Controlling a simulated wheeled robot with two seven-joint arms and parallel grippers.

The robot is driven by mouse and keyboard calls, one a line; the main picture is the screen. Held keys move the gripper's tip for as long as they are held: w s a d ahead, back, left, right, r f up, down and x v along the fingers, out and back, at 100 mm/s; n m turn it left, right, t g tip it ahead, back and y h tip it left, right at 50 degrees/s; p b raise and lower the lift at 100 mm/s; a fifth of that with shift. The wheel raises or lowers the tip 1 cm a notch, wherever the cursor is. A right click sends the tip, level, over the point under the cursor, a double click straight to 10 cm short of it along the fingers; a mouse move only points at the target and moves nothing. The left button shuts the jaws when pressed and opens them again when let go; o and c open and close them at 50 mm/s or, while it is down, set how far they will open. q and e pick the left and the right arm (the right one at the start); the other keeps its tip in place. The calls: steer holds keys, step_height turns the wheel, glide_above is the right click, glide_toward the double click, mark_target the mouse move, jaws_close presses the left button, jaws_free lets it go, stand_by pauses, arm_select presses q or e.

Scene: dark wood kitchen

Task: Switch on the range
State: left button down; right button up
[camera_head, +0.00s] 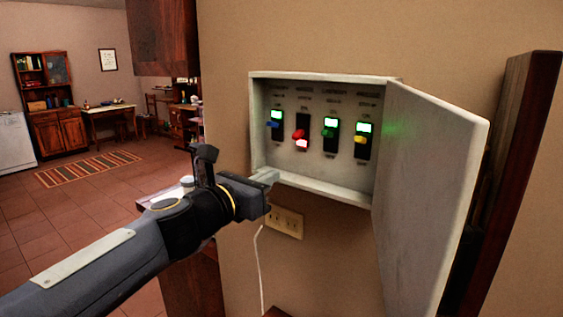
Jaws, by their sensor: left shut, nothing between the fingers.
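A white breaker box (325,186) is fixed to the wall, with its door (432,165) swung open to the right. Inside is a row of several switches. The blue-lever switch (274,124), green-lever switch (329,133) and yellow-lever switch (361,139) each show a green light at the top. The red-lever switch (301,133) shows a red light at its bottom. The labels above are too blurred to read surely, so I cannot tell which is the range. My left gripper (266,180) is shut and empty at the box's lower left corner. My right gripper is not in view.
A wall outlet (285,222) with a white cord (259,262) sits just below the box. A dark wood panel (520,170) stands right of the open door. The tiled floor at left is open, with a striped rug (93,169) far back.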

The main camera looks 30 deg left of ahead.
mark_target(302, 144)
arm_select(q)
steer(key=w, duration=0.3)
steer(key=w+b, duration=0.1)
steer(key=w, duration=0.4)
steer(key=shift+w+d+b, duration=0.3)
steer(key=shift+d, duration=0.05)
step_height(302, 144, up, 3)
steer(key=p, duration=0.3)
steer(key=shift+s+r, duration=0.1)
steer(key=shift+r, duration=0.05)
steer(key=shift+s+r+p, duration=0.25)
steer(key=shift+p, duration=0.1)
steer(key=shift+w, duration=0.1)
